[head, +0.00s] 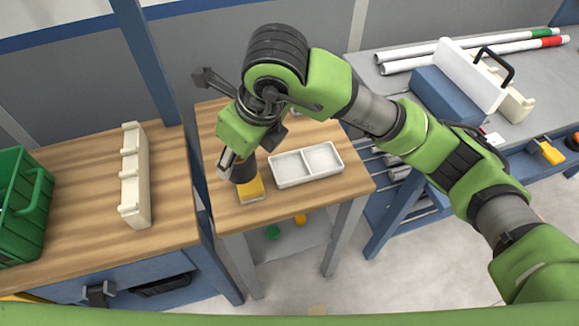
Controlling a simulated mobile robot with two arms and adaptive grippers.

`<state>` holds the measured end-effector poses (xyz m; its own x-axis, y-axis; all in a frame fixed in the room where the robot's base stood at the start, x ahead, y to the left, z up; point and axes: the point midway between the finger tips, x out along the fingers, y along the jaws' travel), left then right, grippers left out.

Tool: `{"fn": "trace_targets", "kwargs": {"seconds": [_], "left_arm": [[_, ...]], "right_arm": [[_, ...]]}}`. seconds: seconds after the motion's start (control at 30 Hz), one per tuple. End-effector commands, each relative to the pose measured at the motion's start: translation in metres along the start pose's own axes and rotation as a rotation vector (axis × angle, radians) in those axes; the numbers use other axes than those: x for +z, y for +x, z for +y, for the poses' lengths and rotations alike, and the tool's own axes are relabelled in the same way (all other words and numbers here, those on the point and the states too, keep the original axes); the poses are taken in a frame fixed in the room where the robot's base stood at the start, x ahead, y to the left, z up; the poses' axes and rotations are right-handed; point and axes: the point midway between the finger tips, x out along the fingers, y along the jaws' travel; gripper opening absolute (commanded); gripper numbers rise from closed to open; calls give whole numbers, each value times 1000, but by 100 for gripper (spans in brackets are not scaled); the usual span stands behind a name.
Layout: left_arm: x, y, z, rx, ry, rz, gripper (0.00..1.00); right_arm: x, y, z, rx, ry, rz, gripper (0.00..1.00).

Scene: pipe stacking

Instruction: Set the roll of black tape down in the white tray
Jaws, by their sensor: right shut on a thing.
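My right arm reaches in from the right, over the small wooden table. My right gripper (229,166) is shut on a dark round thing, which appears to be the roll of black tape (244,170). The gripper and wrist partly cover it. It is at the left of the white tray (306,180), over or against the back of a yellow block; I cannot tell whether they touch. The white tray lies flat on the table, with two compartments that look empty. My left gripper is not in view.
The yellow block (251,190) lies near the table's left front edge. A cream rack (135,180) and green crate (22,215) stand on the left bench. A blue box (446,95) and white pipes (480,48) lie on the grey bench at right. Bare wood (320,198) fronts the tray.

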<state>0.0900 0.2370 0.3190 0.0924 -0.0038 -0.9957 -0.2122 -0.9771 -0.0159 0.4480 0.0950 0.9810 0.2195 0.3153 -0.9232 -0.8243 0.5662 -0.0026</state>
Motion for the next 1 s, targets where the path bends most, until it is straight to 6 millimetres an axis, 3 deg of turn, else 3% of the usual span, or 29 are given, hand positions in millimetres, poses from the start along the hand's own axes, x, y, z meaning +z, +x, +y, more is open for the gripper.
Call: {"fn": "trace_targets", "kwargs": {"seconds": [0.33, 0.5, 0.87, 1.0], "left_arm": [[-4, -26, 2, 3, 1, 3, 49], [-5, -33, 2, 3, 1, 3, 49], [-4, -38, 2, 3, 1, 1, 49], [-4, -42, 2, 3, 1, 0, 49]], "right_arm": [[-30, 24, -82, 0, 11, 6, 19], [-47, 53, -106, 2, 8, 5, 19], [-61, 76, -128, 0, 4, 4, 19], [-70, 96, -129, 4, 5, 4, 19]]}}
